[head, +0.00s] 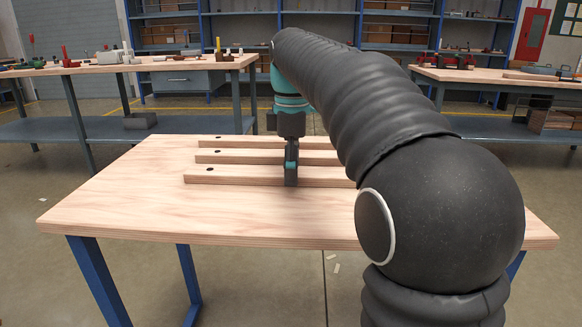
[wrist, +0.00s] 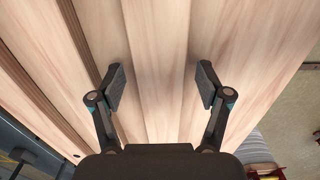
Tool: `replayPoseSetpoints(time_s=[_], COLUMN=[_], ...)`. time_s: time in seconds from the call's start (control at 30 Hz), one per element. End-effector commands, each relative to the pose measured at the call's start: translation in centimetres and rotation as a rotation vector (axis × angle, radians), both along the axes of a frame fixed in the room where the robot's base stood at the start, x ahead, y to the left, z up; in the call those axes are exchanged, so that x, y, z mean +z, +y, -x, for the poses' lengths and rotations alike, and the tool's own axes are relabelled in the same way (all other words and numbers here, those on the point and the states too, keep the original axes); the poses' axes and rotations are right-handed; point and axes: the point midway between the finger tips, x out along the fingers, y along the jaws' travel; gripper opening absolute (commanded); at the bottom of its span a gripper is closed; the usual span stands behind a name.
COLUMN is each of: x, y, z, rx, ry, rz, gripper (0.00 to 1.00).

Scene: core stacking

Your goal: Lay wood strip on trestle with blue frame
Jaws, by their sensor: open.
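Three long pale wood strips lie side by side on a wooden tabletop with blue legs (head: 130,205): a near strip (head: 235,177), a middle strip (head: 240,158) and a far strip (head: 240,142). Each shows a dark spot near its left end. My gripper (head: 291,181) points down at the near strip. In the wrist view my gripper (wrist: 161,86) is open, one finger on each side of a strip (wrist: 160,50), with visible gaps. My arm hides the strips' right ends in the head view.
Bare tabletop (wrist: 250,75) lies in front of and left of the strips. A workbench with tools (head: 140,66) stands behind on the left, another bench (head: 500,76) behind on the right. Blue-framed shelves (head: 230,27) line the back.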

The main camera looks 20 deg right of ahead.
Motion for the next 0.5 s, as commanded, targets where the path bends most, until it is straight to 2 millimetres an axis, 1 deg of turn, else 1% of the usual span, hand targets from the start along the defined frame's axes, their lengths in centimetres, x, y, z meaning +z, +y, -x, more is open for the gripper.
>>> replayPoseSetpoints(time_s=[0.13,0.23,0.5], x=[0.7,2.0,7.4], y=[0.0,0.0,0.0], z=[0.0,-0.1,-0.1], rx=[0.000,0.000,0.000], ry=[-0.001,-0.003,-0.002], rz=[0.000,0.000,0.000], gripper=[0.77,0.77,0.77])
